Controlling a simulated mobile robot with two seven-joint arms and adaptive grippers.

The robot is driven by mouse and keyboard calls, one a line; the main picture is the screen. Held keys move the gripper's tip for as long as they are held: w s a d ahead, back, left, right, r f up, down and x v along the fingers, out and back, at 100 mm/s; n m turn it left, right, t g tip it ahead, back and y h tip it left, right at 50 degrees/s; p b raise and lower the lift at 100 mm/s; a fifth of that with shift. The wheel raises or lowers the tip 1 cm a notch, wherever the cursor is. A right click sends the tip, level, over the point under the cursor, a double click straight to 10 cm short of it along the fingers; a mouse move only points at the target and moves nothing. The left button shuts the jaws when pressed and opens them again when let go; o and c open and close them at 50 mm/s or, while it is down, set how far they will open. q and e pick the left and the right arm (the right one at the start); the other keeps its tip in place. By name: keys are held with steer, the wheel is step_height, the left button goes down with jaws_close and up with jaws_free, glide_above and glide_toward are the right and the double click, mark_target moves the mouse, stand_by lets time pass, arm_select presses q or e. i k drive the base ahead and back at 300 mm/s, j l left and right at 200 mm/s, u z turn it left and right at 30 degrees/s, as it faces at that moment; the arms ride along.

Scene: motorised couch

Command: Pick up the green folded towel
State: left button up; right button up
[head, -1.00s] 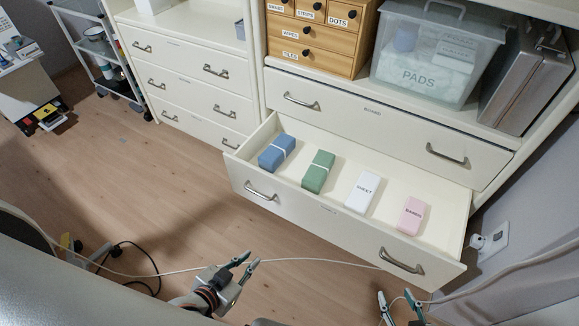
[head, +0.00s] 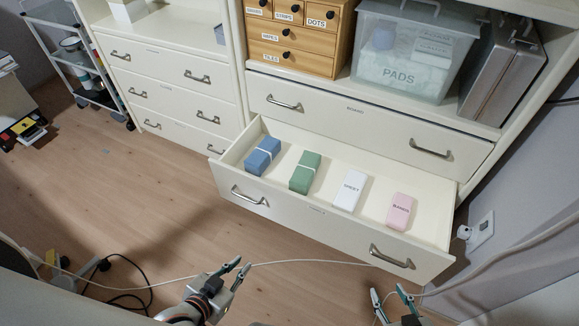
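The green folded towel (head: 306,172) lies in the open drawer (head: 300,214), with a pale band around it. It is between a blue folded bundle (head: 263,157) on its left and a white packet (head: 350,190) on its right. My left gripper (head: 239,268) is open and empty, in front of the drawer and below it in the picture. My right gripper (head: 390,294) is open and empty near the bottom edge, in front of the drawer's right end. Both grippers are well apart from the towel.
A pink packet (head: 400,211) lies at the drawer's right end. Above stand a wooden box of small drawers (head: 295,36), a clear PADS bin (head: 405,60) and a metal case (head: 505,70). A pale cable (head: 300,262) crosses near my grippers. The floor at left is mostly clear.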

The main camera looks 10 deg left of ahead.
mark_target(303, 176)
steer(key=k+l+z, duration=0.15)
steer(key=l+z, duration=0.1)
steer(key=l, duration=0.3)
steer(key=i+l, duration=0.1)
steer(key=l, duration=0.25)
steer(key=i, duration=0.3)
steer(key=i+j, duration=0.15)
steer(key=j, duration=0.2)
steer(key=i+j+z, duration=0.1)
steer(key=j, duration=0.25)
steer(key=i+j, duration=0.15)
steer(key=j, duration=0.25)
steer(key=i+j+z, duration=0.1)
steer(key=j, duration=0.25)
steer(key=i+j, duration=0.1)
steer(key=j, duration=0.25)
steer(key=z, duration=0.05)
